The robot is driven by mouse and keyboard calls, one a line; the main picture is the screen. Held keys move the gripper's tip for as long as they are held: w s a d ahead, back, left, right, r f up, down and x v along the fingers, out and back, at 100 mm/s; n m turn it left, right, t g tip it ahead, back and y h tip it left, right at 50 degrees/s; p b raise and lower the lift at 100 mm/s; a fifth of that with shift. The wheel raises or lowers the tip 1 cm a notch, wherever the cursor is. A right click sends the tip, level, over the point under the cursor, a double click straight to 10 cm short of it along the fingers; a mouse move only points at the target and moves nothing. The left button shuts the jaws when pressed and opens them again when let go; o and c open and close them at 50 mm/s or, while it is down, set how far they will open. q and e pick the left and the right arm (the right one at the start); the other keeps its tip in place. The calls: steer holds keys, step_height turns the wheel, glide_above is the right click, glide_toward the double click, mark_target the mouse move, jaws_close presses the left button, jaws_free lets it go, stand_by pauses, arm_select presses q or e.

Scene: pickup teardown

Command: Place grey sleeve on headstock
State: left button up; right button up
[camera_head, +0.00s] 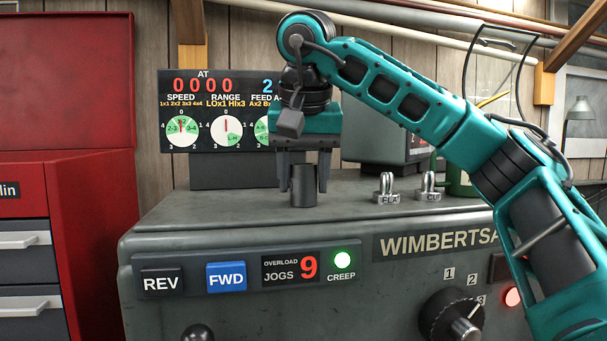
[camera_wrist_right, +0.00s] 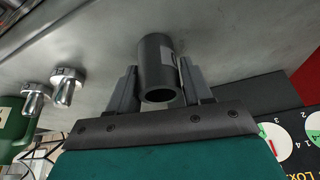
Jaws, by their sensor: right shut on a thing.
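The grey sleeve (camera_head: 303,190) is a short dark hollow cylinder, upright between the fingers of my right gripper (camera_head: 303,182). The right gripper points down from the teal arm and is shut on the sleeve. In the right wrist view the sleeve (camera_wrist_right: 156,68) shows its open round end and part of a pale label. The headstock (camera_head: 225,212) is the grey machine housing, and the sleeve is over its flat top. I cannot tell whether the sleeve's lower end touches that top or hangs just above it. My left gripper is not in view.
Two small metal pieces with lettered bases (camera_head: 386,189) (camera_head: 428,186) stand on the headstock to the right, before a green can (camera_head: 458,180). A black display board (camera_head: 228,112) stands behind. A red tool cabinet (camera_head: 95,190) is at left. The headstock top left of the sleeve is clear.

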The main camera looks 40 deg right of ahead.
steer(key=o, duration=1.2)
steer(key=shift+o, duration=0.2)
steer(key=v, duration=1.2)
